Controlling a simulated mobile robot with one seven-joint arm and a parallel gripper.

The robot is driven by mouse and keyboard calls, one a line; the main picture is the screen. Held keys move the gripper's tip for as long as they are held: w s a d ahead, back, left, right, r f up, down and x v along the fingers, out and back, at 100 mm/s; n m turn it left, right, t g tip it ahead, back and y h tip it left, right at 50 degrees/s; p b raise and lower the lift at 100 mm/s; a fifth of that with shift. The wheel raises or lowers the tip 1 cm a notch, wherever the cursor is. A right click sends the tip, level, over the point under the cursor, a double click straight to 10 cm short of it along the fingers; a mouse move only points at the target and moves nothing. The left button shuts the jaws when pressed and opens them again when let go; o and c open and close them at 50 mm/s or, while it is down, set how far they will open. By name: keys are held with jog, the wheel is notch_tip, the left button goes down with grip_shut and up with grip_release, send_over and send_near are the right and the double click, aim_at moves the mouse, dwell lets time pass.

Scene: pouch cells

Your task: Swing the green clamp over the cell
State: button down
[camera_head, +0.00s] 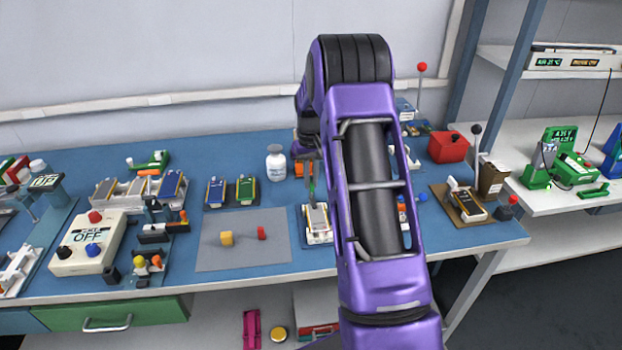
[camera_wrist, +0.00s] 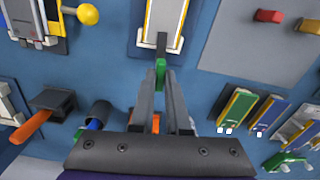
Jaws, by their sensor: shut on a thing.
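My gripper (camera_wrist: 160,78) points down with its fingertips closed on the green clamp (camera_wrist: 160,66), seen between them. A dark bar runs from the green part to the near end of a white fixture (camera_wrist: 148,47). A pouch cell (camera_wrist: 164,14) with yellow edges lies in that fixture. In the wrist view, the bar's tip overlaps the cell's near end; I cannot tell whether it presses on it. In the head view, the fixture (camera_head: 318,239) and cell (camera_head: 317,218) sit on the blue bench, right of a grey mat. My arm hides the fixture's right side there.
The grey mat (camera_head: 213,257) holds a yellow block (camera_head: 227,238) and a red block (camera_head: 261,233). Two cells on trays (camera_head: 230,192) and a white bottle (camera_head: 276,163) stand behind. A yellow knob (camera_wrist: 88,14) of another fixture and an orange-handled dark part (camera_wrist: 52,103) are near my gripper.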

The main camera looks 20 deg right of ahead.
jog(key=shift+w+m, duration=0.1)
jog(key=shift+m, duration=0.4)
jog(key=c, duration=0.9)
grip_release()
notch_tip(320, 180, up, 18)
jog(key=p, duration=0.1)
jog(key=shift+f, duration=0.25)
